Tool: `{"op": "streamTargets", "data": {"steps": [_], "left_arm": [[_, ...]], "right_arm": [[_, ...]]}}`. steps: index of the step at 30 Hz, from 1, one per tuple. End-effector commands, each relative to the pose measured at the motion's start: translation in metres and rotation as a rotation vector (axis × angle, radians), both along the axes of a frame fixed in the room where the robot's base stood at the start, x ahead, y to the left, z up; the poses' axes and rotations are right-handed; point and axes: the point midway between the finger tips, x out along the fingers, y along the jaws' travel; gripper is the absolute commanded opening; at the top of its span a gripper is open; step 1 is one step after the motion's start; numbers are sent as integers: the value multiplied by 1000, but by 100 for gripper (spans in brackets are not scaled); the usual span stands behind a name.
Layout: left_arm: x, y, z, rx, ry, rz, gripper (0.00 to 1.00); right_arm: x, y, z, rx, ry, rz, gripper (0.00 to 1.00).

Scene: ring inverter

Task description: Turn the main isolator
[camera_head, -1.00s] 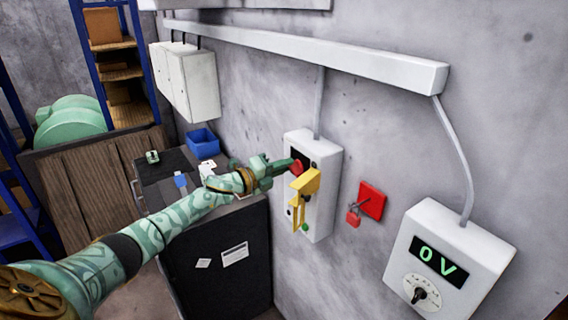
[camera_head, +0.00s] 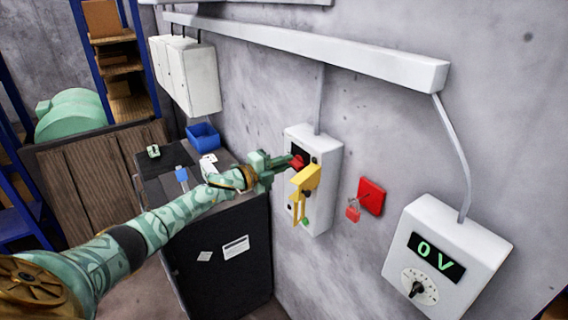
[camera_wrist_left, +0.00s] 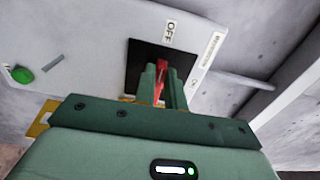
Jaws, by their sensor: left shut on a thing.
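The main isolator is a light grey wall box (camera_head: 322,212) with a red handle (camera_head: 298,162) on a black plate (camera_wrist_left: 148,54). My left gripper (camera_head: 284,161) reaches it from the left and is shut on the red handle. In the left wrist view the handle (camera_wrist_left: 161,80) shows between the two green fingers (camera_wrist_left: 162,88), and a label with OFF (camera_wrist_left: 170,32) sits beside the plate. The fingers hide part of the handle, so its exact angle is hard to tell. My right gripper is out of view.
A yellow bracket (camera_head: 306,182) sticks out just below the handle, above a green button (camera_head: 305,221). A red wall plate with a padlock (camera_head: 371,196) is to the right. The meter (camera_head: 437,257) reads 0 V. A dark cabinet (camera_head: 218,262) with a blue bin (camera_head: 203,136) stands left.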

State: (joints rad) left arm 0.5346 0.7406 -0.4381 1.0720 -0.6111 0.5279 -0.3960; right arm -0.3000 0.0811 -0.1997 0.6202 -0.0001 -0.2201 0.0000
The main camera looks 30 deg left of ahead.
Motion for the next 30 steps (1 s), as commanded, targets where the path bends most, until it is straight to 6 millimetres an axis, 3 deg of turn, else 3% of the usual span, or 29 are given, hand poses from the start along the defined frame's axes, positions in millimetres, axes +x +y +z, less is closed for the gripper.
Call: {"op": "streamTargets", "data": {"steps": [3, 4, 6, 17, 20, 30], "left_arm": [[0, 1, -1, -1, 3, 2, 0], [0, 1, -1, -1, 3, 2, 20], [0, 1, -1, 0, 2, 2, 34], [-6, 3, -1, 2, 1, 0, 34], [-20, 9, -3, 3, 3, 1, 34], [-101, 42, -5, 2, 7, 0, 34]], "right_arm": [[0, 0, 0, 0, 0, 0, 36], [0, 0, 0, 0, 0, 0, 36], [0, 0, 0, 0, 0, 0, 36], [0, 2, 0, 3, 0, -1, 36], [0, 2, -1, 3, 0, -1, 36], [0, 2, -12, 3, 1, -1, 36]]}}
